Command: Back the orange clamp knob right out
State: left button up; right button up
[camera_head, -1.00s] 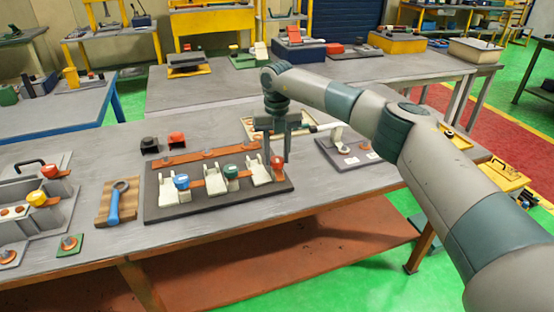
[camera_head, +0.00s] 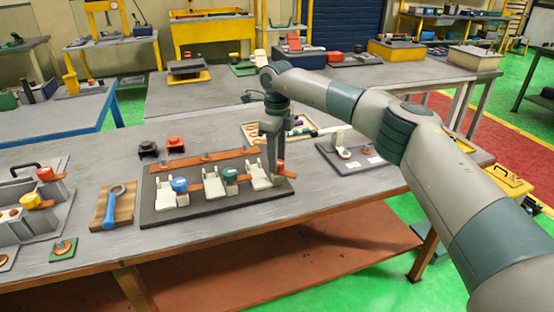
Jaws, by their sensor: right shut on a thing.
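A dark fixture plate (camera_head: 220,203) on the near bench carries a row of three pale clamps. The left clamp has a blue knob (camera_head: 180,184) and the middle one a green knob (camera_head: 230,174). The right clamp (camera_head: 259,174) is the one with the orange knob, which is almost wholly hidden behind my fingers. My right gripper (camera_head: 279,152) points down at the right end of the plate, shut on the orange clamp knob. My left gripper is not in view.
A blue-handled tool (camera_head: 112,207) lies on a wooden block at left. A grey fixture (camera_head: 62,195) with red and yellow knobs stands at the far left. A grey board (camera_head: 350,160) and a shallow tray (camera_head: 250,131) lie right of and behind the clamps.

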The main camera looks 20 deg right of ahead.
jog(key=n, duration=0.3)
jog(key=shift+s+f, duration=0.1)
jog(key=shift+f, duration=0.1)
jog(key=n, duration=0.3)
jog(key=shift+n, duration=1.1)
jog(key=shift+s+f, duration=0.1)
jog(key=shift+f, duration=0.05)
jog(key=o, duration=1)
jog(key=shift+o, duration=0.2)
jog(key=shift+r, duration=0.35)
